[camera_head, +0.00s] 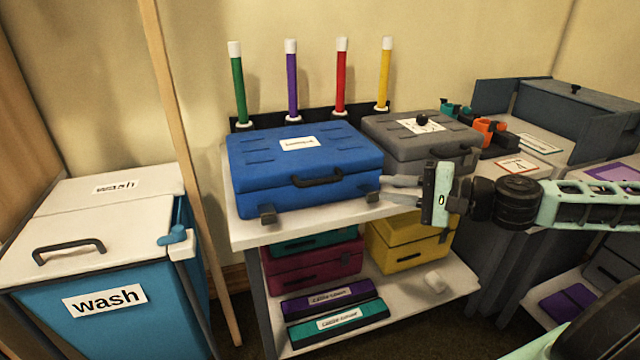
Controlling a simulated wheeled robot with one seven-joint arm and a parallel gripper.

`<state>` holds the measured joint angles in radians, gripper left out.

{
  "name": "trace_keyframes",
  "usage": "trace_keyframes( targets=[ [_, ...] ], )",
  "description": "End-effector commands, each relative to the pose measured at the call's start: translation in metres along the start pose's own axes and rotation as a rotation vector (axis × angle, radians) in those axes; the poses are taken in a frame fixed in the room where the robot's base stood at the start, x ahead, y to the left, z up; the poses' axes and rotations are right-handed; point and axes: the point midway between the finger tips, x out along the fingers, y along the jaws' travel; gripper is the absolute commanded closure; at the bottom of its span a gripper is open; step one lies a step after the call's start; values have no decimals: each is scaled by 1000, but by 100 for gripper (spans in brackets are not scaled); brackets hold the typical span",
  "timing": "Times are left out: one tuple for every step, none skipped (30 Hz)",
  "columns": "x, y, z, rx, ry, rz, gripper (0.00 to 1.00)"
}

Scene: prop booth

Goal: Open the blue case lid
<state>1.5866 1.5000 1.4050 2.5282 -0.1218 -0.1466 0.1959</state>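The blue case (300,172) sits on the top of a white shelf unit, and its lid is closed. The lid has a white label (298,143), and a dark carry handle (318,180) is on the front. Two dark latches show at the lower front edge, the left one (267,213) and the right one (372,198). My gripper (384,188) reaches in from the right, its fingertips beside the case's front right corner, near the right latch. Its two pale fingers look apart with nothing between them. Whether a fingertip touches the case is unclear.
A grey case (425,135) with a black knob stands close on the right. Several coloured tubes stand upright in a black rack (275,115) behind. A wash bin (100,250) and a wooden post (180,120) are on the left. More cases, including a yellow one (400,255), fill the lower shelf.

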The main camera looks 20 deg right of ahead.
Motion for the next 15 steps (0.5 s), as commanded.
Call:
trace_keyframes(
  targets=[
    [9,0,1,0,-5,1,78],
    [14,1,2,0,-6,2,78],
    [21,1,2,0,-6,2,78],
    [26,1,2,1,-6,2,78],
    [32,1,2,1,-7,2,78],
    [39,1,2,1,-6,2,78],
    [44,1,2,1,-6,3,78],
    [50,1,2,1,-6,3,78],
    [57,1,2,1,-7,3,78],
    [63,1,2,1,-6,3,78],
    [69,1,2,1,-6,3,78],
    [76,1,2,1,-7,3,78],
    [82,1,2,1,-6,3,78],
    [88,1,2,0,-6,3,78],
    [95,1,2,0,-7,3,78]
  ],
)
